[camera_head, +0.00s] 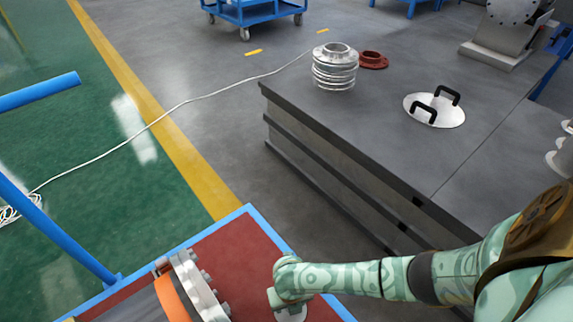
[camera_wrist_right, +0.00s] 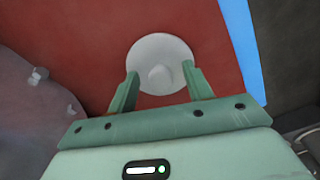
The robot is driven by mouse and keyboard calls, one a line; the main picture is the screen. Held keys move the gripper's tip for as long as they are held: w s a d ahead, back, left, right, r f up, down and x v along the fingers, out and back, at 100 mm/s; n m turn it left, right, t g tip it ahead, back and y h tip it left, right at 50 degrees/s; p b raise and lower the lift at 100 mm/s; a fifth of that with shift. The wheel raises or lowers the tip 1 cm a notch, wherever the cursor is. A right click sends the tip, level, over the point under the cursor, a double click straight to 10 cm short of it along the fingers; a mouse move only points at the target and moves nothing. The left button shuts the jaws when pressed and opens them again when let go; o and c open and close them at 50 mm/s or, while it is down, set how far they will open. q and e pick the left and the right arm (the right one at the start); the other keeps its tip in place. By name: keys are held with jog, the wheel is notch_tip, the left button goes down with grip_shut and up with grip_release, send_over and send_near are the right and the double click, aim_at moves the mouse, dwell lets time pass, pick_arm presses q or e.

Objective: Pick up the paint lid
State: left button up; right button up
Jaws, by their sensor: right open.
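A round white lid (camera_wrist_right: 150,52) with a small raised knob in its middle lies on a red surface in the right wrist view; I take it to be the paint lid. My right gripper (camera_wrist_right: 160,72) is open, with its two green fingers on either side of the lid's near part, as seen from the wrist. I cannot tell whether they touch it. In the head view, only a sliver of the white lid (camera_head: 293,315) shows below my right gripper (camera_head: 285,303) at the bottom edge. My left gripper is not in view.
The red cart top (camera_head: 232,250) has a blue frame. A large grey and orange flanged part (camera_head: 195,285) stands left of my gripper. A grey table (camera_head: 390,135) to the right bears a two-handled disc (camera_head: 435,116), metal bellows (camera_head: 335,70) and a red flange (camera_head: 372,60).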

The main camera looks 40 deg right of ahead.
jog(key=shift+f, duration=0.15)
jog(key=c, duration=1.1)
